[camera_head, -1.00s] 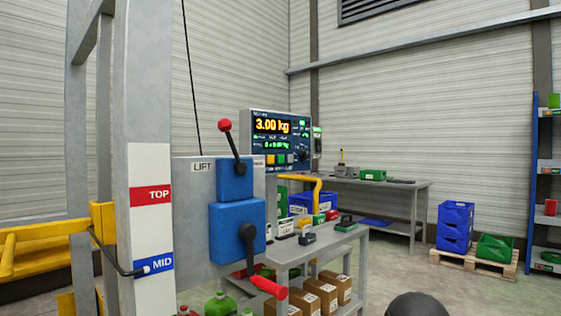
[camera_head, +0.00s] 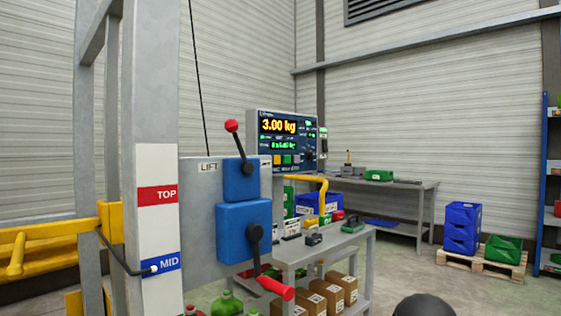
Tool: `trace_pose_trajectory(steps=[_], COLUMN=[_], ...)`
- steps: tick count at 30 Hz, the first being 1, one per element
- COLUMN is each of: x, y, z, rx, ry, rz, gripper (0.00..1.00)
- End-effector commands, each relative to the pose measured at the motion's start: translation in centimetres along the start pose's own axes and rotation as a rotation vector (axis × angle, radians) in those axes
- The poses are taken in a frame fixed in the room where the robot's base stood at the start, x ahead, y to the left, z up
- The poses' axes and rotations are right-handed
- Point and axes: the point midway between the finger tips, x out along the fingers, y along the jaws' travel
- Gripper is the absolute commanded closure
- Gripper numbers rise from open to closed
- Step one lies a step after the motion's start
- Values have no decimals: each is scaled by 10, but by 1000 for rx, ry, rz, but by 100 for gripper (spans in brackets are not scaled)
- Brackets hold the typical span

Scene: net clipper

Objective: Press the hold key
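The weighing display panel (camera_head: 283,141) stands behind the lift post and reads 3.00 kg in yellow digits. A row of small keys (camera_head: 287,160) in yellow and green lies under its screen. The key labels are too small to read, so I cannot tell which one is the hold key. A dark rounded shape (camera_head: 423,306) at the bottom edge may be part of my arm. My gripper does not show in this view.
The lift post (camera_head: 150,120) and its blue control boxes (camera_head: 243,230), with red-tipped levers, stand at the left, in front of the panel. A grey cart (camera_head: 365,240) with boxes is below it. A workbench (camera_head: 425,187) and blue crates (camera_head: 461,228) are behind.

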Motion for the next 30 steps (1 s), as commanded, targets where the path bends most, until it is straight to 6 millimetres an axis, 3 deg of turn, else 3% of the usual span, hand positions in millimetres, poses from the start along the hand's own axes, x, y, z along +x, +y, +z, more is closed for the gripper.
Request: trace_pose_trajectory(steps=[5,12,15,30], x=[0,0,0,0], y=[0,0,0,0], z=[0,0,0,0], rx=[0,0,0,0], ry=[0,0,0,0], rz=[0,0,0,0], gripper=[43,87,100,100])
